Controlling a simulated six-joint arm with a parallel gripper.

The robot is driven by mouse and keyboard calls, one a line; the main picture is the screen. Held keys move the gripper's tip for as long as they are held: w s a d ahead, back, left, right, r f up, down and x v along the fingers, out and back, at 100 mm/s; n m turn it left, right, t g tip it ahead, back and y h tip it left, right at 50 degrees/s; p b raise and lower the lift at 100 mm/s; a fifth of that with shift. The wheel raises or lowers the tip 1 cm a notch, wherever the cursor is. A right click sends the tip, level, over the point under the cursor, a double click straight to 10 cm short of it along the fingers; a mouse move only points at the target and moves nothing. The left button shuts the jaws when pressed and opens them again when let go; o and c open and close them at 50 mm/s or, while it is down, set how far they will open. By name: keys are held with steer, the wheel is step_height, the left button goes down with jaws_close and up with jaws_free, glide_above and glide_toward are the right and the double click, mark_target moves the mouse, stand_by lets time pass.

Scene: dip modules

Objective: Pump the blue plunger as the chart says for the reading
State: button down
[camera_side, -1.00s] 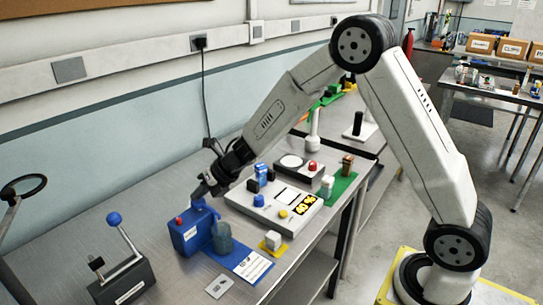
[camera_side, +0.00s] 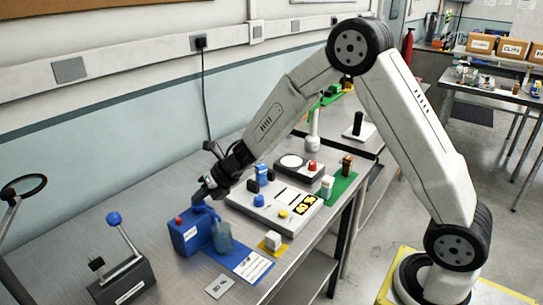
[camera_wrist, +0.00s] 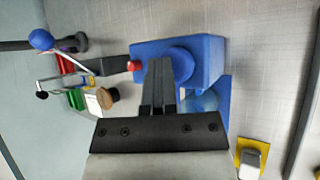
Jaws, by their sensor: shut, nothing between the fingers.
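A blue pump box (camera_side: 190,236) with a small red button stands on the metal bench, and it also shows in the wrist view (camera_wrist: 212,52). Its round blue plunger (camera_wrist: 181,63) is on top, partly hidden by my fingers. A bluish clear beaker (camera_side: 222,238) stands beside the box on a blue mat. A white printed card (camera_side: 253,267), perhaps the chart, lies on that mat; its text is too small to read. A display (camera_side: 305,205) shows orange digits I cannot read surely. My gripper (camera_side: 200,197) is shut and empty, pointing down at the plunger; contact is unclear.
A grey panel (camera_side: 270,215) with knobs stands right of the pump. A blue-knobbed lever box (camera_side: 124,278) is at the front left. A white block on a yellow pad (camera_side: 272,241) and a small grey plate (camera_side: 219,286) lie near the front edge.

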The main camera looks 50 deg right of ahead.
stand_by(0.4)
steer(key=shift+r, duration=1.3)
steer(key=shift+r, duration=0.1)
steer(key=shift+r, duration=2.4)
steer(key=shift+r, duration=0.15)
stand_by(0.6)
step_height(320, 180, up, 4)
steer(key=shift+f, duration=0.2)
steer(key=shift+f, duration=0.15)
stand_by(0.3)
glide_above(201, 204)
steer(key=shift+f, duration=4.3)
